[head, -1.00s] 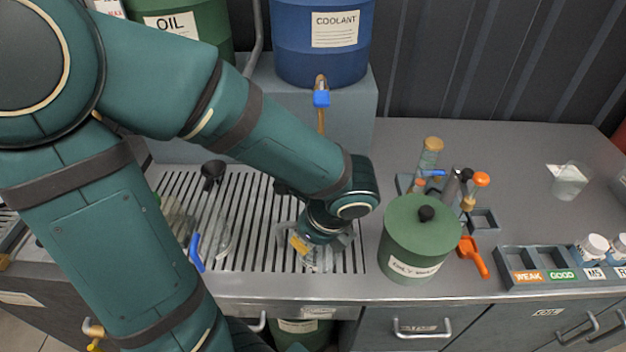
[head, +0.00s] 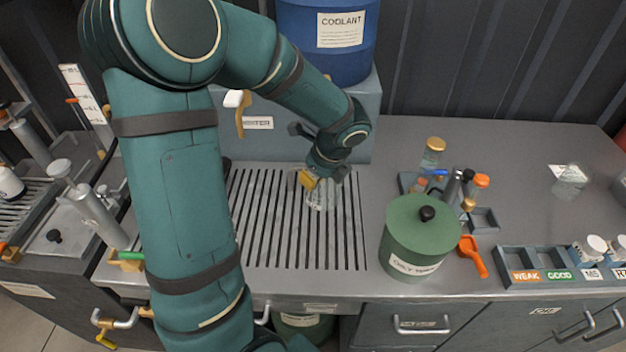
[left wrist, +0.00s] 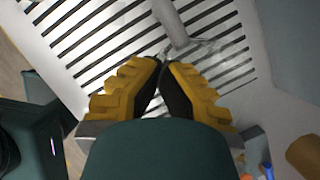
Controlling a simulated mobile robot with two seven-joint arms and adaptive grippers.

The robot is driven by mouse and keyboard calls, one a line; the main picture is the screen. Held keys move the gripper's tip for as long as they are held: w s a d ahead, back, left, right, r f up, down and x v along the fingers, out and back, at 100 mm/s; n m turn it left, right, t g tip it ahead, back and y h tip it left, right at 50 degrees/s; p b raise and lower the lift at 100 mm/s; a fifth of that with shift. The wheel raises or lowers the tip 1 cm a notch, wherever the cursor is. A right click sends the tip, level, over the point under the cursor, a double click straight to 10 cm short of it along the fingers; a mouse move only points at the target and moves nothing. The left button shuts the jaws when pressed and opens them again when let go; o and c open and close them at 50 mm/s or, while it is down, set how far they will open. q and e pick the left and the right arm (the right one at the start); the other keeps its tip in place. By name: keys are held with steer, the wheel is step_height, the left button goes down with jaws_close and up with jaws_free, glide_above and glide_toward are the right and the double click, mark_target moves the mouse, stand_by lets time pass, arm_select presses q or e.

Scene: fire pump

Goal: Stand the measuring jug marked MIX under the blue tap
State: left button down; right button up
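A clear measuring jug (head: 322,197) is at the slatted drain grate, toward its back right; it also shows faintly beyond the fingertips in the left wrist view (left wrist: 208,57). No MIX marking is readable. My left gripper (head: 310,180) is shut on the jug, its yellow fingers close together in the left wrist view (left wrist: 162,65). I cannot tell whether the jug's base touches the grate. The blue coolant drum (head: 325,60) stands on a grey plinth behind. Its blue tap is hidden behind my left arm. My right gripper is not in view.
A white-handled tap (head: 238,105) is on the plinth, left of my forearm. A green lidded pot (head: 412,245) stands right of the grate (head: 290,245). The grate's front is clear.

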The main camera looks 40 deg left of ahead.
arm_select(q)
steer(key=shift+w+a+f, duration=0.35)
steer(key=shift+f, duration=0.05)
steer(key=shift+f+b, duration=0.3)
steer(key=shift+f, duration=0.1)
steer(key=c, duration=1.1)
jaws_free()
steer(key=shift+c, duration=0.2)
steer(key=p+v, duration=0.2)
steer(key=v, duration=0.5)
steer(key=shift+d+r, duration=0.15)
steer(key=shift+r, duration=0.15)
